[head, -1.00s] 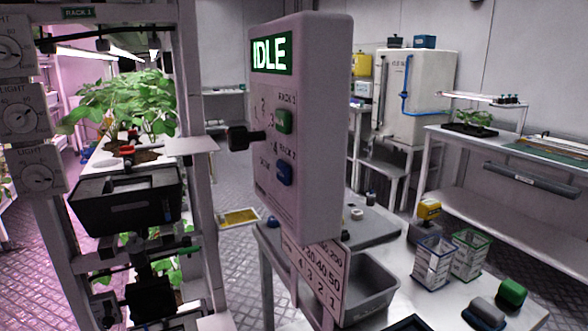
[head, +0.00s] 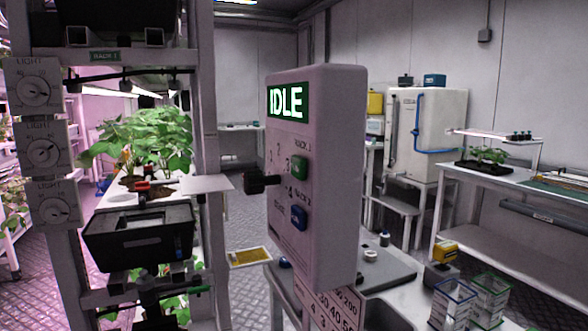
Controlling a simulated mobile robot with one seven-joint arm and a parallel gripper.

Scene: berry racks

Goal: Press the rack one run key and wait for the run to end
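A pale control box (head: 325,190) stands upright in the middle of the head view. Its lit green display (head: 288,102) reads IDLE. Below the display, a green key (head: 299,167) sits by the label RACK 1, and a blue key (head: 299,217) sits by the label RACK 2. A black knob (head: 262,181) sticks out from the left side of the box face, beside a numbered scale. Nothing touches either key. My gripper is not in view.
The plant rack (head: 207,130) with light dials (head: 38,87) and a black tank (head: 140,238) stands close on the left. A bench (head: 400,285) with small containers lies behind the box at right. Open floor (head: 235,205) shows between rack and box.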

